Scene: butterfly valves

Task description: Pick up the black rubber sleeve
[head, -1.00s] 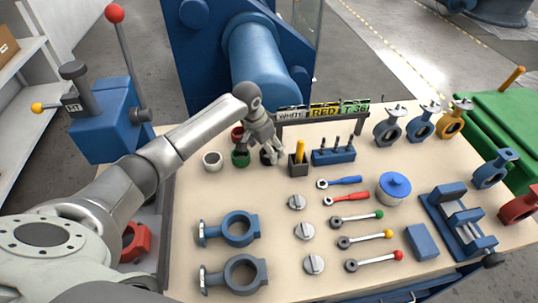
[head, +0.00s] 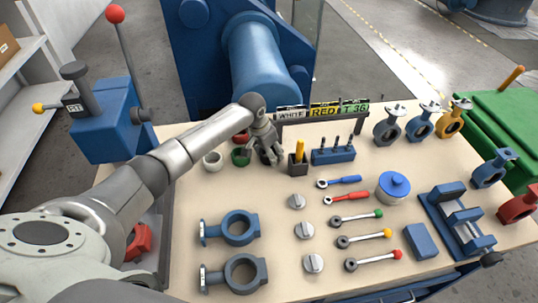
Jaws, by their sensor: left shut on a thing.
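The black rubber sleeve (head: 266,159) is a small dark ring near the back of the bench, right of the green sleeve (head: 241,158). It is mostly hidden by my left gripper (head: 267,156), which reaches down over it from the left. The gripper's fingers are shut on the black sleeve. I cannot tell whether the sleeve still touches the bench. My right gripper is not in view.
A white sleeve (head: 213,161) and a red sleeve (head: 241,136) stand close by. A dark holder (head: 298,166) with a yellow tool is just right of my gripper. A blue tool stand (head: 333,156) and a label rack (head: 325,110) are near.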

